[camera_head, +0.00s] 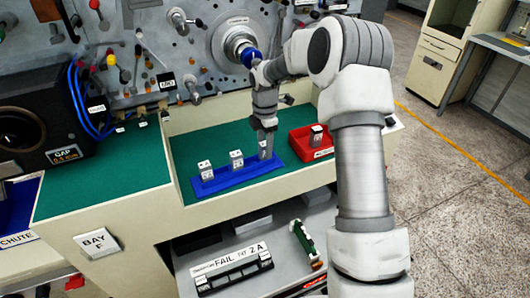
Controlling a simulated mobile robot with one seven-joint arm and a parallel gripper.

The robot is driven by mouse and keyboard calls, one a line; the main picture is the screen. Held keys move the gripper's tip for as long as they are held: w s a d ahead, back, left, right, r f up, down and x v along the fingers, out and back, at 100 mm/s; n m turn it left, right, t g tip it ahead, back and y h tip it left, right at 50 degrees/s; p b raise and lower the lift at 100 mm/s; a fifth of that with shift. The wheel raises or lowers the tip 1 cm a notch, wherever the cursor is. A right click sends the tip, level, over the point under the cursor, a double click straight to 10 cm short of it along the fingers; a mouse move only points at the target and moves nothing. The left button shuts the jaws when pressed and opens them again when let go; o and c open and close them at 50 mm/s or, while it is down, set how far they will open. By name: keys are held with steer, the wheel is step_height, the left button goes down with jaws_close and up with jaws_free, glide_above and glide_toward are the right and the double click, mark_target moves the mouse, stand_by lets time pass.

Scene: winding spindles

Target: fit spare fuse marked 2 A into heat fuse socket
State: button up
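A blue rack (240,179) lies on the green bench top with small pale fuses standing in a row: a left fuse (206,171), a middle fuse (237,160) and a right fuse (265,149). Their markings are too small to read, so I cannot tell which is 2 A. My gripper (264,127) points down right over the right fuse, at its top. I cannot tell whether its fingers are around the fuse or shut on it. I cannot make out which part is the heat fuse socket.
A red tray (301,148) holding a small block (316,135) stands right of the rack. A lower shelf (290,265) carries a black-and-white unit (233,272). The upright panel (150,60) behind has knobs, levers and blue cables. Green bench left of the rack is clear.

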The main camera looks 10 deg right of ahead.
jaws_close()
steer(key=shift+r, duration=0.1)
steer(key=shift+r, duration=0.6)
step_height(320, 180, up, 3)
steer(key=shift+f, duration=0.1)
steer(key=s+d+r, duration=0.6)
steer(key=d, duration=0.3)
steer(key=shift+d+r+b, duration=0.35)
steer(key=shift+d+b, duration=0.05)
